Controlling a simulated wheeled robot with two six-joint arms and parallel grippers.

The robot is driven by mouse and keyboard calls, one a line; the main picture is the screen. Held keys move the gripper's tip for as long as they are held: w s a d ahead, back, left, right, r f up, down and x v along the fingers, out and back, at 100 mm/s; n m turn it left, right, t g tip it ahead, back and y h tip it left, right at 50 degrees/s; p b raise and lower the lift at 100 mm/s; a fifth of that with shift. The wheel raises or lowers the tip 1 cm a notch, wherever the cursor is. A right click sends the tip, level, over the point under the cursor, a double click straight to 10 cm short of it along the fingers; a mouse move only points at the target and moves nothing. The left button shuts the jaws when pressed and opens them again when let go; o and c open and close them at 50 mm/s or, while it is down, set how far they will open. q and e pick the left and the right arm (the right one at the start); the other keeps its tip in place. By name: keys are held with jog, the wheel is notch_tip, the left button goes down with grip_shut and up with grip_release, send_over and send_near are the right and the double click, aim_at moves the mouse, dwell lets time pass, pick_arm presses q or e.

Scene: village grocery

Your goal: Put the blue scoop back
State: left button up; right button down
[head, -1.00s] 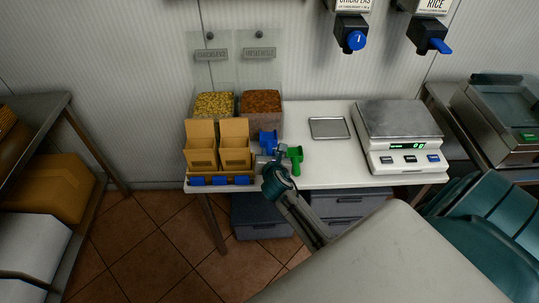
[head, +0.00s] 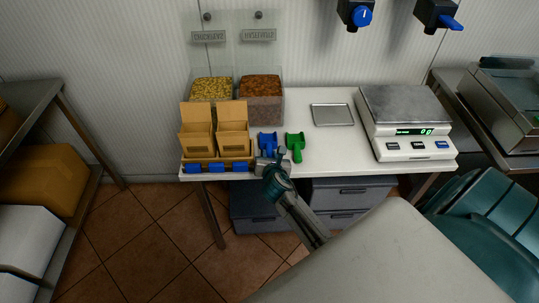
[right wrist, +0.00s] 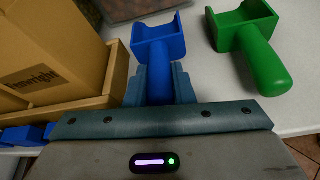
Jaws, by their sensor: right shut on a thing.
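The blue scoop (head: 267,141) is at the front of the white counter, left of the green scoop (head: 295,146). My right gripper (head: 269,156) is shut on the blue scoop's handle. In the right wrist view, the blue scoop (right wrist: 160,42) has its open bowl pointing away from me, with its handle between the two fingers (right wrist: 160,85). The green scoop (right wrist: 249,38) lies beside it, apart from the fingers. I cannot tell whether the blue scoop touches the counter. My left gripper is not in view.
Cardboard boxes (head: 232,140) stand in a tray with blue pieces along its front, left of the scoops. Two clear bins, yellow (head: 211,90) and brown (head: 261,88) inside, stand behind. A metal tray (head: 332,115) and a scale (head: 409,140) are at right. Blue-handled dispensers (head: 361,16) hang above.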

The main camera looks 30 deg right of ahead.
jog(key=c, duration=1.2)
grip_release()
jog(key=shift+o, duration=0.2)
jog(key=v, duration=1)
jog(key=shift+s+r+b, duration=0.15)
jog(key=shift+s+b, duration=0.15)
jog(key=shift+s, duration=0.05)
jog(key=shift+a, duration=0.2)
